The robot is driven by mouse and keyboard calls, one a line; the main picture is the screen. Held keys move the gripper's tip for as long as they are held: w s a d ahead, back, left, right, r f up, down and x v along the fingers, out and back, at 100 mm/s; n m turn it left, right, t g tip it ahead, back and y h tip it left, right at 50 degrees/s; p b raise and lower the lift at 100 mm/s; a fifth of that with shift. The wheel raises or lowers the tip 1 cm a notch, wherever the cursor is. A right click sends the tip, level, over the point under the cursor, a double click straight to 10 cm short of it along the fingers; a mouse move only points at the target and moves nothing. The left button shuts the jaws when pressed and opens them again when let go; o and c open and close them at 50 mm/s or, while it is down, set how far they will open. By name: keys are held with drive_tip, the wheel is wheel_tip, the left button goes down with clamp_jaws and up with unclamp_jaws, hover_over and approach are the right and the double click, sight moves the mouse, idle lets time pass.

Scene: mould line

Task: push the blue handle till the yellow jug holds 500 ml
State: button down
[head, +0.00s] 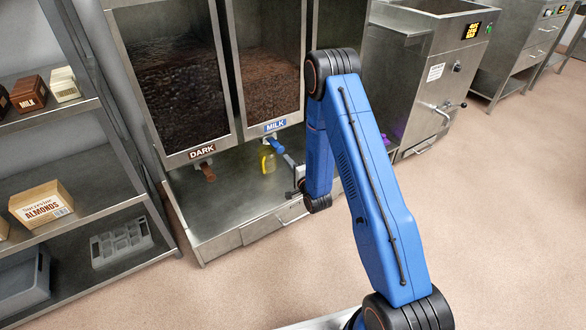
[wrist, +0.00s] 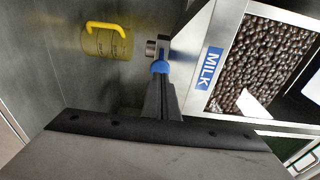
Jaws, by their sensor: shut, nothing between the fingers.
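The blue handle (head: 276,146) is at the outlet under the bin labelled MILK; it also shows in the wrist view (wrist: 160,67). The yellow jug (head: 267,161) stands on the metal tray below that outlet. In the wrist view the jug (wrist: 104,42) shows its yellow handle and clear body with markings too small to read. My gripper (wrist: 160,82) is shut and empty, its fingertips right at the blue handle; I cannot tell whether they touch it. The level in the jug cannot be read.
A DARK bin with a brown handle (head: 208,172) stands to the left. The metal tray (head: 222,212) below is mostly clear. A shelf rack with an almonds box (head: 41,206) is at the far left. A steel machine (head: 408,85) stands at the right.

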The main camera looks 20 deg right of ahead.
sight(280, 150)
drive_tip(key=shift+x, duration=2.1)
drive_tip(key=x, duration=0.2)
drive_tip(key=shift+w+a, duration=0.2)
drive_tip(key=shift+w+r, duration=0.1)
drive_tip(key=shift+w, duration=0.05)
